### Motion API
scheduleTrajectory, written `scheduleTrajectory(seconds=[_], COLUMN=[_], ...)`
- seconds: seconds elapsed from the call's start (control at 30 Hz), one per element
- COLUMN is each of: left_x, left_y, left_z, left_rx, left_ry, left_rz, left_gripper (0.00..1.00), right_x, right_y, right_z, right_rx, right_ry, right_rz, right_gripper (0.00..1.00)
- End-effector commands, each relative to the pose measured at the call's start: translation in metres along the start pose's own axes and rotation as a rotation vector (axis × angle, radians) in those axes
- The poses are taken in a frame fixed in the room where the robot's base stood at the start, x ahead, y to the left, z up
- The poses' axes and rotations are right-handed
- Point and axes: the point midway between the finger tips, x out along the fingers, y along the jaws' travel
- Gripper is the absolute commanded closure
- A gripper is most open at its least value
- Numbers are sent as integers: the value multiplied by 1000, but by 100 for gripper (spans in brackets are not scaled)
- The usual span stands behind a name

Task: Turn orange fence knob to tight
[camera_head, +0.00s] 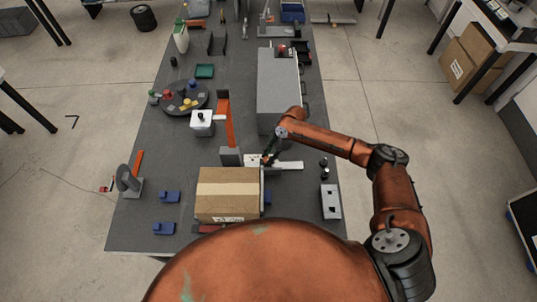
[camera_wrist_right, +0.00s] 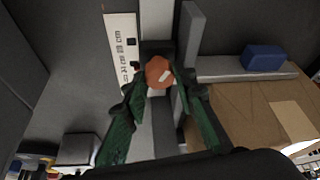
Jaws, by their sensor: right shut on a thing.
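The orange fence knob (camera_wrist_right: 159,72) shows in the middle of the right wrist view, with a pale mark on its face. It sits on a dark block on a light rail, beside the grey fence bar (camera_wrist_right: 191,45). My right gripper (camera_wrist_right: 160,84) has its green fingers on both sides of the knob and is shut on it. In the head view my right gripper (camera_head: 267,159) is low over the rail behind the cardboard box, and it hides the knob. A white plate with printed marks (camera_wrist_right: 121,50) lies left of the rail in the wrist view. My left gripper is not in view.
The cardboard box (camera_head: 228,180) stands close in front of the fence. Blue blocks (camera_head: 169,197) lie left of it. A tall orange post (camera_head: 226,118) and a big grey box (camera_head: 278,85) stand behind. A grey slotted block (camera_head: 331,202) is at the right edge.

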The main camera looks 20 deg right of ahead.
Motion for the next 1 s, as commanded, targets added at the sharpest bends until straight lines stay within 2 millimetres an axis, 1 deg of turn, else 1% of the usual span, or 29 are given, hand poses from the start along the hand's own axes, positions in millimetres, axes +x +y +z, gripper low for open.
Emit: scheduleTrajectory(seconds=[0.03,0.1,0.3,0.83,0.87,1.0], left_x=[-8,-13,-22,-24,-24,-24], left_y=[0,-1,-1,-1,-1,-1], left_z=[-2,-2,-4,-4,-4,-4], left_rx=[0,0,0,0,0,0], left_ry=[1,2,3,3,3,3], left_rz=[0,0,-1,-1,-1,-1], left_gripper=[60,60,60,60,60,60], right_x=[-3,-3,-1,0,0,0], right_y=[-2,-1,-1,-1,-1,-1], right_z=[-1,-2,-1,0,0,0], right_rx=[26,58,120,145,145,145], right_ry=[0,1,0,0,0,0], right_rz=[8,22,49,59,59,59], right_gripper=[99,99,99,99,73,64])
